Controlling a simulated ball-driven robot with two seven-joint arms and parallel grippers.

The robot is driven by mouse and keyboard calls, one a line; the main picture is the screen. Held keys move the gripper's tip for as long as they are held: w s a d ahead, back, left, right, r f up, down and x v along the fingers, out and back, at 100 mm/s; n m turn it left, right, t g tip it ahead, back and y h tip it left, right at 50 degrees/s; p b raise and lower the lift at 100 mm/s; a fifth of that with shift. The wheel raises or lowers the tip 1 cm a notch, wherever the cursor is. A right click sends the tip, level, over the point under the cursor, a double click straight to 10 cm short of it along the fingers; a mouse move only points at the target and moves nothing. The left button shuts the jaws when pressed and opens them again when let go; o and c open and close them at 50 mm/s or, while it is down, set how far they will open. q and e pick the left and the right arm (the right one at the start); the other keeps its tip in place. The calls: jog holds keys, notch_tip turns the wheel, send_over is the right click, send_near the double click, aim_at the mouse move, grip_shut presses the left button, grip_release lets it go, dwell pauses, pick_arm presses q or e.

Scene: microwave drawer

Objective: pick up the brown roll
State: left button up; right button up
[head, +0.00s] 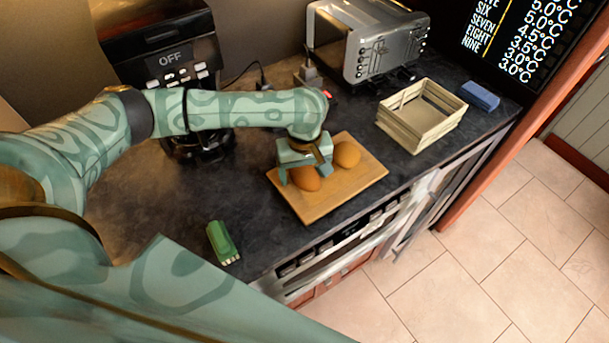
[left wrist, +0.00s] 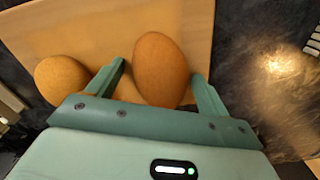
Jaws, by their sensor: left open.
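Two rolls lie on a wooden board on the dark counter. The darker brown roll (head: 306,180) is at the left of the board, and the lighter tan roll (head: 347,154) lies to its right. My left gripper (head: 304,174) is over the darker roll, with its fingers pointing down. In the left wrist view, the brown roll (left wrist: 161,68) sits between the open fingers of the gripper (left wrist: 159,72), with gaps visible on both sides. The tan roll (left wrist: 61,79) is outside the left finger there. My right gripper is not in view.
The board (head: 352,185) lies near the counter's front edge. A green object (head: 223,243) is at front left. A slatted crate (head: 424,134), blue block (head: 480,96) and silver toaster (head: 384,48) stand at right and back. A black machine (head: 165,65) reads OFF.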

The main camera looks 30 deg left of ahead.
pick_arm(q)
jog(key=c, duration=1)
jog(key=shift+r, duration=0.1)
